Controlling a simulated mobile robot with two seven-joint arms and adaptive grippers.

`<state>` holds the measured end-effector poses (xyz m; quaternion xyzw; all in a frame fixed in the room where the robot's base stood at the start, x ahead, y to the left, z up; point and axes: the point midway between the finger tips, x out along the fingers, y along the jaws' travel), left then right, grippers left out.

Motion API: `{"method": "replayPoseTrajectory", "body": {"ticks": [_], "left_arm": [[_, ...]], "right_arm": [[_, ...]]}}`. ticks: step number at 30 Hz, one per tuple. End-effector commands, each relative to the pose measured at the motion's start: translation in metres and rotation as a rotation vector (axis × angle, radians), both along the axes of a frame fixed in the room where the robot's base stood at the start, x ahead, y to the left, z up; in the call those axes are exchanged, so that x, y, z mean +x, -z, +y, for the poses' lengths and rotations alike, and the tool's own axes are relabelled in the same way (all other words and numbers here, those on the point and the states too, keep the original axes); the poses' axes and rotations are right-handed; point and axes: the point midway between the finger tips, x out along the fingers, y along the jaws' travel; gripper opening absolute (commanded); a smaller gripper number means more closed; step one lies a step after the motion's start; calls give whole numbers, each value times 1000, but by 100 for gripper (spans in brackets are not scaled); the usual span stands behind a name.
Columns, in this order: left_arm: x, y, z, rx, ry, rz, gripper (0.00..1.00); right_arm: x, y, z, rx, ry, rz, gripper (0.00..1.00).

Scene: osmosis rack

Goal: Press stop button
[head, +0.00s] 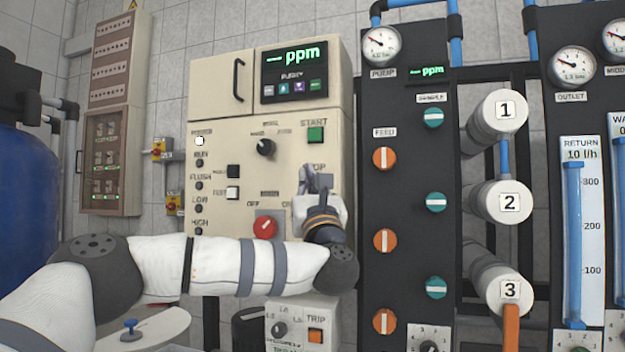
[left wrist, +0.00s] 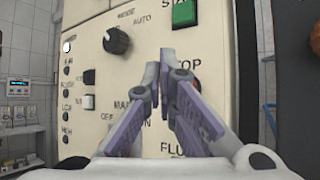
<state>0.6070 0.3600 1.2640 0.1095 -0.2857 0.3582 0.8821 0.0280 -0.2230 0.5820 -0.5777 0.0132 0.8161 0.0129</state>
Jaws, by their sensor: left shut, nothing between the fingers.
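The beige control panel (head: 218,140) stands ahead, with the STOP label partly covered. My left gripper (head: 314,178) is in front of the panel at this label, just below the green START button (head: 316,134). In the left wrist view my left gripper (left wrist: 160,65) is shut and empty, its fingertips close to the panel face. The stop button (left wrist: 196,86) shows there only as a small red sliver beside the right finger, under the label. The fingers hide most of it. I cannot tell whether the fingertips touch it. My right gripper is not in view.
A round red knob (head: 265,227) is below left of the gripper, and a black selector knob (head: 265,147) above left. A dark valve panel (head: 408,110) stands close on the right. A TRIP box (head: 302,322) is below my left forearm.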

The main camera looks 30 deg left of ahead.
Motion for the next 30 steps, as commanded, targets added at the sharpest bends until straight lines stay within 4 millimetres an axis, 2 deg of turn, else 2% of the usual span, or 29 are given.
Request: {"method": "replayPoseTrajectory", "body": {"ticks": [1,9,30], "left_arm": [[-7,-6,-1,0,1,-6,0],[-30,-4,-7,0,0,-4,0],[-30,0,-7,0,0,0,0]], "right_arm": [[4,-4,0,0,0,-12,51],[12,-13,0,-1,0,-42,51],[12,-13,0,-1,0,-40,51]]}}
